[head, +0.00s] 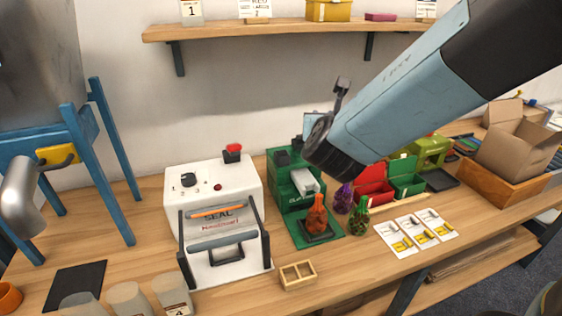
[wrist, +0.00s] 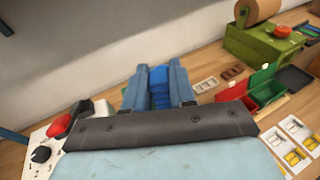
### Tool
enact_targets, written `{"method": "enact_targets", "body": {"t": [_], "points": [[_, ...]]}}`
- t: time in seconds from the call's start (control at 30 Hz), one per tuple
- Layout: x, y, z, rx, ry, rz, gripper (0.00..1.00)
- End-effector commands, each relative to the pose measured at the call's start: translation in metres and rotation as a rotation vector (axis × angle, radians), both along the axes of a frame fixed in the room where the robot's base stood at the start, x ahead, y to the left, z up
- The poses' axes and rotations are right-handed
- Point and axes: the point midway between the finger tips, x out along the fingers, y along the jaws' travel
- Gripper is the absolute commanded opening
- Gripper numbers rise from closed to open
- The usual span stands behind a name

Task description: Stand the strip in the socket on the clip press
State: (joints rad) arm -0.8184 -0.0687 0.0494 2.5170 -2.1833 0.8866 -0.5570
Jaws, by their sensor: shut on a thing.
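The clip press (head: 290,188) is a green machine in the middle of the bench, with a pale lever or block at its front and dark parts on top. I cannot make out the socket, which may be hidden behind my arm. My gripper (wrist: 158,72) shows two blue fingers in the wrist view, shut on a darker blue piece (wrist: 160,90) that looks like the strip. Its lower part is hidden by my dark wrist edge. In the head view my gripper is mostly hidden behind my forearm, above and behind the press.
A white sealer (head: 215,195) stands left of the press. An orange-red bag (head: 317,217) stands on the press's front plate, with purple (head: 344,198) and green (head: 360,217) bags at right. Red (head: 374,192) and green (head: 407,183) bins stand further right. A shelf (head: 280,30) hangs above.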

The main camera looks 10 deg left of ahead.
Motion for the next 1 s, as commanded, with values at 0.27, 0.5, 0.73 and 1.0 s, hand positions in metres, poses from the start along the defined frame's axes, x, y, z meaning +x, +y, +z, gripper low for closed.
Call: {"method": "enact_targets", "body": {"t": [0.27,0.5,0.73,1.0], "points": [[0.011,0.017,-0.01,-0.003,0.002,0.003,0.0],[0.032,0.046,-0.025,-0.003,0.002,0.003,0.0],[0.052,0.075,-0.042,-0.002,0.002,0.002,0.0],[0.068,0.096,-0.074,-0.002,0.002,0.0,0.0]]}}
